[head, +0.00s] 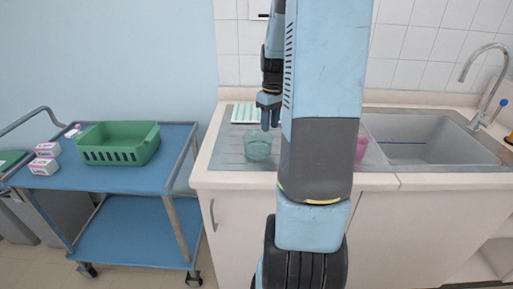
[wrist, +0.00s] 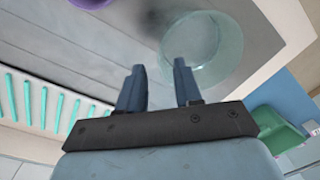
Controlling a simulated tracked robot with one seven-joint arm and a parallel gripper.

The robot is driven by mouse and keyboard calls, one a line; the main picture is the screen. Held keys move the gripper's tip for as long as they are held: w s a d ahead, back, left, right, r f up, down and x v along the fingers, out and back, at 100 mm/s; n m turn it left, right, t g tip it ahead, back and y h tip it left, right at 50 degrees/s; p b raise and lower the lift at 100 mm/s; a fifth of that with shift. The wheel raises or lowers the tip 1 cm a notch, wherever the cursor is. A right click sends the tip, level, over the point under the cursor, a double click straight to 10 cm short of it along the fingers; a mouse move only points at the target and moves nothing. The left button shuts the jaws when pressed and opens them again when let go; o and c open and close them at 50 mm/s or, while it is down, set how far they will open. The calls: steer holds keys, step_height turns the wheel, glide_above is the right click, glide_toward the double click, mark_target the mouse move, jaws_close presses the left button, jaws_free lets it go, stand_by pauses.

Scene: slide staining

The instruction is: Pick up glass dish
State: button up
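The glass dish (head: 258,145) is a clear, greenish round vessel standing on the grey metal drainboard of the counter. In the wrist view the glass dish (wrist: 203,48) lies just beyond my right fingertip. My gripper (head: 270,120) points down above and slightly behind the dish in the head view. In the wrist view my gripper (wrist: 158,70) shows two dark blue fingers spread apart with nothing between them. Whether a finger touches the dish is unclear.
A pink cup (head: 361,147) stands right of my arm, near the sink (head: 425,135) and tap (head: 480,85). A rack with green slats (head: 245,112) lies behind the dish. A blue trolley (head: 85,178) at left holds a green basket (head: 120,155) and small boxes (head: 44,166).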

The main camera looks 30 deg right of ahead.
mark_target(267, 138)
steer(key=shift+w+a+f, duration=0.1)
steer(key=shift+a+f, duration=0.1)
steer(key=shift+f, duration=1.45)
steer(key=shift+w+a+f, duration=0.1)
steer(key=shift+a+f, duration=0.05)
steer(key=shift+f, duration=1.5)
steer(key=shift+c, duration=0.5)
steer(key=shift+s, duration=0.1)
jaws_close()
